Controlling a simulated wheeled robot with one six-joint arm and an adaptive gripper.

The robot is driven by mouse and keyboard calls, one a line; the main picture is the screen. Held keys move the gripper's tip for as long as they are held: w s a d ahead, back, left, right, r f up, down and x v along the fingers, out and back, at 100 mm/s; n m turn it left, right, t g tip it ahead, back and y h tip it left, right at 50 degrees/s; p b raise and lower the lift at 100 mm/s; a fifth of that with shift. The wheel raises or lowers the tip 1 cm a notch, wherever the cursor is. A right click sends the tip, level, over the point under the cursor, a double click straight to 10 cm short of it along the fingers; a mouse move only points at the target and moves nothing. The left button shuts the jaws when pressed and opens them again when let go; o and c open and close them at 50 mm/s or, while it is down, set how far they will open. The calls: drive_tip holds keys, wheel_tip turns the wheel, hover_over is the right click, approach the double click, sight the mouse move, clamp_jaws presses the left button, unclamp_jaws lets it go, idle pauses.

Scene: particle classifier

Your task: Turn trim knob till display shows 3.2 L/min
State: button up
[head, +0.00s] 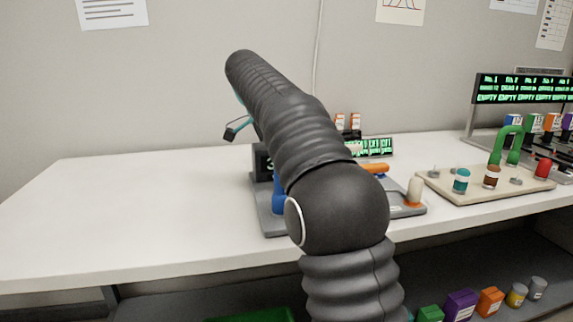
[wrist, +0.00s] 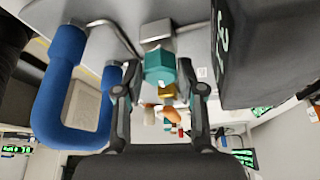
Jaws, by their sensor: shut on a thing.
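In the wrist view, a teal faceted knob (wrist: 160,66) sits between the two fingertips of my gripper (wrist: 160,76). The fingers are closed on its sides. A small gold piece (wrist: 167,91) shows just below the knob. A dark display box (wrist: 262,50) stands to the right, seen at a steep angle; only part of its green characters shows, and I cannot read the value. In the head view, part of the dark box (head: 262,160) shows behind my arm, which hides the knob and my gripper.
A blue handle (wrist: 72,100) is close to the left of my gripper. In the head view, a tan tray (head: 440,188) with vials and a green handle (head: 497,150) stands right of my arm. An orange-based white cylinder (head: 415,190) stands nearby. The table's left (head: 120,215) is clear.

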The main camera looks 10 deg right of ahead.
idle(0.3)
drive_tip(key=o, duration=1.1)
drive_tip(key=shift+d, duration=0.1)
drive_tip(key=shift+o, duration=0.2)
